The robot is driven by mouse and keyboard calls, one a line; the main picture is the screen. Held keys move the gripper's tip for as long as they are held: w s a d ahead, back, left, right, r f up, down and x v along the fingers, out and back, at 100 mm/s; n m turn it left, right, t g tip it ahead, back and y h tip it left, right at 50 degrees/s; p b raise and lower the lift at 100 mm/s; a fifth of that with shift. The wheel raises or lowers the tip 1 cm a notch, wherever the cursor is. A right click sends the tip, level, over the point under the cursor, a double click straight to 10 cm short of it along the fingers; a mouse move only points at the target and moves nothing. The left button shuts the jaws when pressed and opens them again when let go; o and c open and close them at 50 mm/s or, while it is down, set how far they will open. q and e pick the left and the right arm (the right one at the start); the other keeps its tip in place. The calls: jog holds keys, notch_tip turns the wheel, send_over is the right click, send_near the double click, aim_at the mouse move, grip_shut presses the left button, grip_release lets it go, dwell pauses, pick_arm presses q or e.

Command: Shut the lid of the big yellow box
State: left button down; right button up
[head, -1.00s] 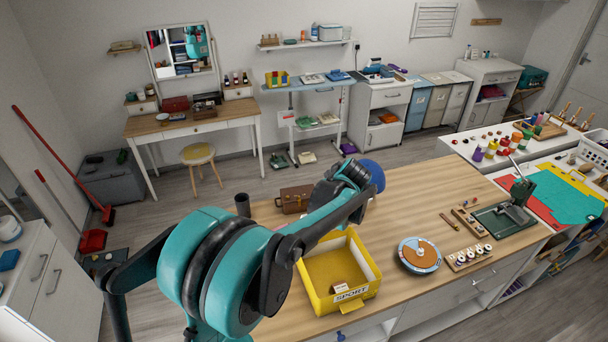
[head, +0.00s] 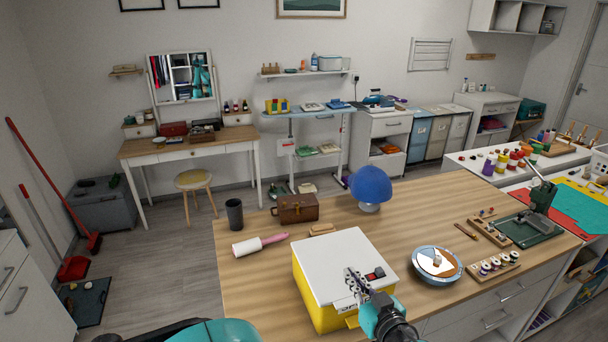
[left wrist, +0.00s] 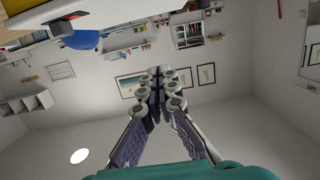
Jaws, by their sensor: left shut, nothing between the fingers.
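The big yellow box (head: 325,309) stands on the wooden table in the head view. Its white lid (head: 335,262) lies flat over the top and covers the opening; I see no clear gap at the rim. My left gripper (head: 350,274) is shut and empty, at the front right of the lid. It overlaps the lid and the front label in the picture, and I cannot tell whether it touches them. The gripper also shows shut in the left wrist view (left wrist: 158,72). My right gripper is not in view.
A round tin (head: 437,264) stands right of the box. Spool racks (head: 493,265) lie farther right.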

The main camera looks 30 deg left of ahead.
aim_at(348, 306)
pick_arm(q)
jog(key=f+b, duration=0.2)
jog(key=f, duration=0.1)
jog(key=s+d+f+b, duration=0.1)
jog(key=f+b, duration=0.1)
jog(key=f, duration=0.1)
jog(key=f+b, duration=0.2)
jog(key=f, duration=0.1)
jog(key=shift+s+d+f, duration=0.1)
jog(key=shift+s+d, duration=0.05)
jog(key=shift+d, duration=0.1)
jog(key=shift+s+d+f+b, duration=0.15)
jog(key=shift+s+f+b, duration=0.2)
jog(key=shift+f+b, duration=0.15)
jog(key=shift+r, duration=0.1)
